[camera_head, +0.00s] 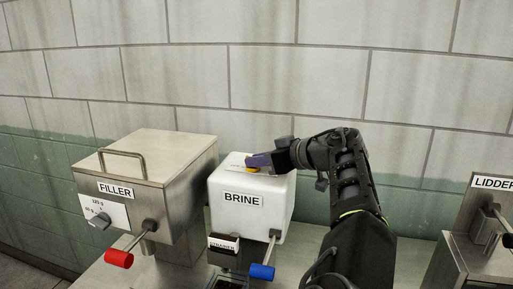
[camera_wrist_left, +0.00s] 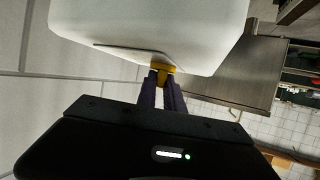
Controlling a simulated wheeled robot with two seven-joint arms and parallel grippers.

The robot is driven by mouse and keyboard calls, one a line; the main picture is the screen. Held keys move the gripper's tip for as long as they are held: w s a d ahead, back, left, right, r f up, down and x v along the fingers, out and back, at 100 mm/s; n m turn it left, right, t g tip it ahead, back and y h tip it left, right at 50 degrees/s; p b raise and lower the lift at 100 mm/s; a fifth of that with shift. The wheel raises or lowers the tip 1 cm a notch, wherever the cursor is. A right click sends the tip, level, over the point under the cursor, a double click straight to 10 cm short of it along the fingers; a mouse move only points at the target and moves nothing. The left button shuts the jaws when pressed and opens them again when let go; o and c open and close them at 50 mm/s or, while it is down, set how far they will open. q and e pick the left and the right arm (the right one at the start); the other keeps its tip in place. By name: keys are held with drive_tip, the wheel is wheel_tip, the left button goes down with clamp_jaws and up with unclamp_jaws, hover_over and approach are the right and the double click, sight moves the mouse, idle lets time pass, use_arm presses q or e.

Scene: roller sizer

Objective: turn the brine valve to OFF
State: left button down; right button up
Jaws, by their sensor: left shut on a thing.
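The white brine tank (camera_head: 251,200) with a BRINE label stands on the bench in the middle of the head view. The yellow brine valve (camera_head: 249,168) sits on its top, partly hidden by my left gripper (camera_head: 257,161). My left arm reaches in from the lower right of that view. In the left wrist view, the purple fingers of my left gripper (camera_wrist_left: 162,80) are shut on the yellow valve (camera_wrist_left: 163,68), beside the white tank (camera_wrist_left: 150,30). The valve's OFF marking is not readable. My right gripper is not in view.
A steel FILLER box (camera_head: 150,175) with a dial (camera_head: 100,220) and a red-tipped lever (camera_head: 118,258) stands left of the tank. A blue-tipped lever (camera_head: 262,271) sticks out in front of the tank. A LIDDER machine (camera_head: 480,255) stands at far right. A tiled wall is behind.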

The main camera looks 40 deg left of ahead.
use_arm(q)
drive_tip(key=shift+w+n+g+p, duration=0.1)
drive_tip(key=shift+n+g+p, duration=0.5)
drive_tip(key=shift+g+p, duration=0.1)
drive_tip(key=c, duration=1.5)
unclamp_jaws()
drive_tip(key=shift+o, duration=0.2)
drive_tip(key=shift+d, duration=0.1)
drive_tip(key=v, duration=0.6)
drive_tip(key=shift+d+r, duration=0.2)
drive_tip(key=shift+r, duration=0.05)
drive_tip(key=shift+d+r, duration=0.15)
drive_tip(key=shift+d, duration=0.45)
